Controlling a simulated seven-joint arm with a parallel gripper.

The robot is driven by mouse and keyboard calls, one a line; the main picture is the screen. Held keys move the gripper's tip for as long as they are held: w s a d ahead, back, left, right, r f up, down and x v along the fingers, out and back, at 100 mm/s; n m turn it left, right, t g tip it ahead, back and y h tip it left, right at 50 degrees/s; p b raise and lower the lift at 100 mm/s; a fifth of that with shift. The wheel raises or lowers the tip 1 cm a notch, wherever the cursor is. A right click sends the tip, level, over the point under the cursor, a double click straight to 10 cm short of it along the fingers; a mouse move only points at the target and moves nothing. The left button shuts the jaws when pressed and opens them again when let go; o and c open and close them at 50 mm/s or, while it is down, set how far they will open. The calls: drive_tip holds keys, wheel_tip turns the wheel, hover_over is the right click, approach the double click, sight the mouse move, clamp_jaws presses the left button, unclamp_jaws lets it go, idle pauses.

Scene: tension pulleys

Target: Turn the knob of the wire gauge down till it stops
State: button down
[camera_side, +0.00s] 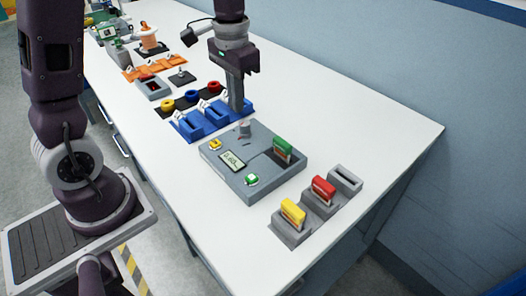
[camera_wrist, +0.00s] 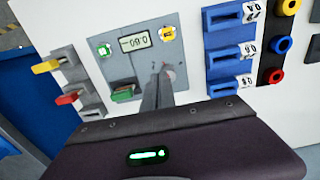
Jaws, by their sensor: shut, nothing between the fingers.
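The wire gauge is a grey box (camera_side: 232,178) on the white table, with a small display (camera_side: 232,160) that seems to read about 0.60. Its knob (camera_side: 244,129) is a small grey stub near the back edge of the top. My gripper (camera_side: 237,108) points down with its fingers shut and empty, just behind and above the knob in the side view. In the wrist view the gripper's fingers (camera_wrist: 158,78) partly cover the knob (camera_wrist: 169,73). I cannot tell whether they touch it. A green-topped block (camera_side: 283,149) sits in the gauge's recess.
The gauge also has a yellow button (camera_side: 215,144) and a green button (camera_side: 252,180). Blue holders (camera_side: 189,128) stand close behind it. Grey holders with a yellow block (camera_side: 293,213) and a red block (camera_side: 323,190) stand in front. The table's right side is clear.

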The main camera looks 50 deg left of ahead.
wheel_tip(320, 180, down, 7)
drive_tip(key=shift+r, duration=0.15)
drive_tip(key=shift+a, duration=0.2)
idle(0.7)
drive_tip(key=shift+a, duration=1.05)
drive_tip(key=shift+w, duration=0.1)
drive_tip(key=shift+a, duration=0.15)
drive_tip(key=shift+s, duration=0.3)
drive_tip(key=shift+a+r, duration=0.1)
drive_tip(key=shift+r, duration=0.05)
wheel_tip(320, 180, up, 6)
drive_tip(key=shift+s+f, duration=0.1)
drive_tip(key=shift+f, duration=0.05)
